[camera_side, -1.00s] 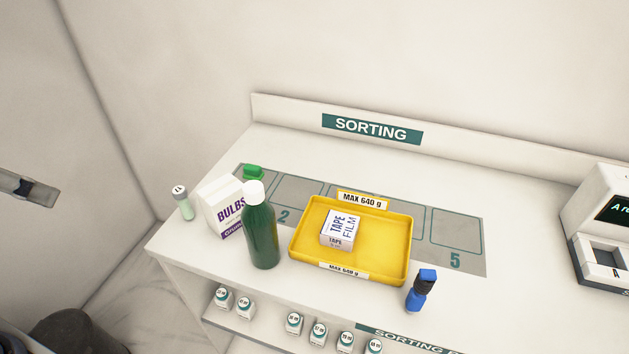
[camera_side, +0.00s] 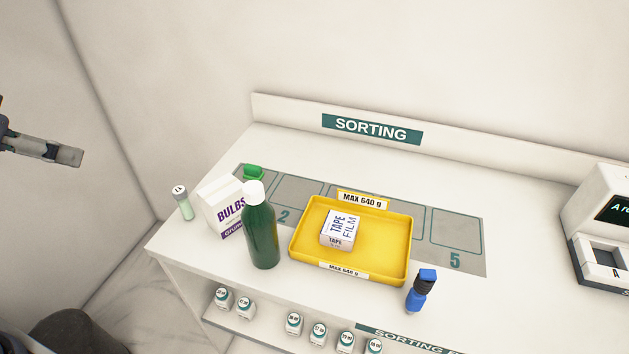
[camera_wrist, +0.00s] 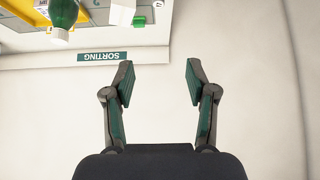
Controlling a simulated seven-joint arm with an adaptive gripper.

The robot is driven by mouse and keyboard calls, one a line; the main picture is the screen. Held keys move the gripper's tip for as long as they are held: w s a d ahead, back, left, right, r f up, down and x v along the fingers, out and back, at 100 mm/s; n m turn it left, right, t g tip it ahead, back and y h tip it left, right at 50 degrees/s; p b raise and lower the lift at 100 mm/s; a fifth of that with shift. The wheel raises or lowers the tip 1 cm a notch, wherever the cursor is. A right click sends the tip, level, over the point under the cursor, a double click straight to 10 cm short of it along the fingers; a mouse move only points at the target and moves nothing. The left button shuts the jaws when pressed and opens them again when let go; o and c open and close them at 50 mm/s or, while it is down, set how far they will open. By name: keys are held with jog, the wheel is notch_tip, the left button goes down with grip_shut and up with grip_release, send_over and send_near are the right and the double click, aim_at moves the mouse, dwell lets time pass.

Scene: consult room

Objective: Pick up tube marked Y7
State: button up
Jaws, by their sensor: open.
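A pale green tube (camera_side: 184,205) with a white cap stands at the left end of the counter, beside the BULBS box. The mark on its cap is too small to read surely. Several small white-and-green capped containers (camera_side: 294,323) stand on the shelf below the counter front; their marks are also unreadable. My gripper (camera_side: 68,155) is in the air at the left edge of the side view, well apart from the counter. In the wrist view my gripper (camera_wrist: 158,65) is open and empty, with blank wall between its fingers.
On the counter are a BULBS box (camera_side: 222,207), a tall green bottle (camera_side: 262,235), a green item (camera_side: 253,172), a yellow tray (camera_side: 300,245) holding a TAPE FILM box (camera_side: 341,229), a blue bottle (camera_side: 421,290) and a display device (camera_side: 600,225). The SORTING wall (camera_side: 300,110) bounds the back.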

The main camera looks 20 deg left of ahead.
jog(key=w+r+x, duration=0.2)
jog(key=x, duration=0.8)
jog(key=g, duration=0.2)
send_near(179, 204)
jog(key=x, duration=0.6)
jog(key=shift+s+d+f, duration=0.1)
jog(key=shift+s+f, duration=0.05)
jog(key=shift+f, duration=0.2)
jog(key=shift+w+x, duration=0.25)
jog(key=shift+x, duration=2.9)
jog(key=shift+r, duration=0.2)
jog(key=shift+c, duration=0.3)
jog(key=c, duration=1)
